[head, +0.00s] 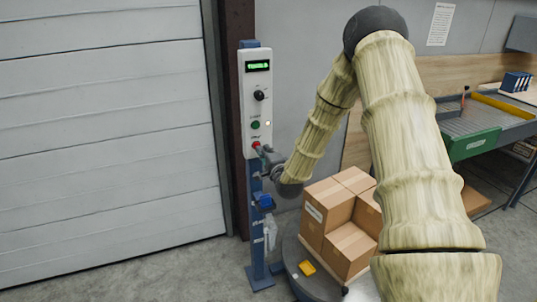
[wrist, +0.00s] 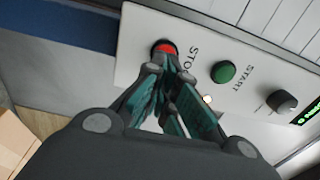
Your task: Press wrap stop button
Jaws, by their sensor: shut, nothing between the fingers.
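The red stop button (head: 256,145) sits low on a white control panel (head: 258,78) on a blue post. In the wrist view the red button (wrist: 165,47) shows beside the word STOP, partly covered by my fingertips. My gripper (head: 264,151) is shut and empty, with its tips at the stop button; I cannot tell whether they touch it. In the wrist view my gripper (wrist: 170,68) points at the button's near edge. The green start button (wrist: 223,72) is beside it, with a small white lamp (head: 268,124) near it and a black knob (head: 259,95) above.
Stacked cardboard boxes (head: 325,209) stand on a round turntable (head: 292,250) just right of the post. A roller shutter (head: 110,120) fills the left. A workbench with a green-fronted tray (head: 474,144) is at the right. The floor (head: 170,275) in front of the shutter is clear.

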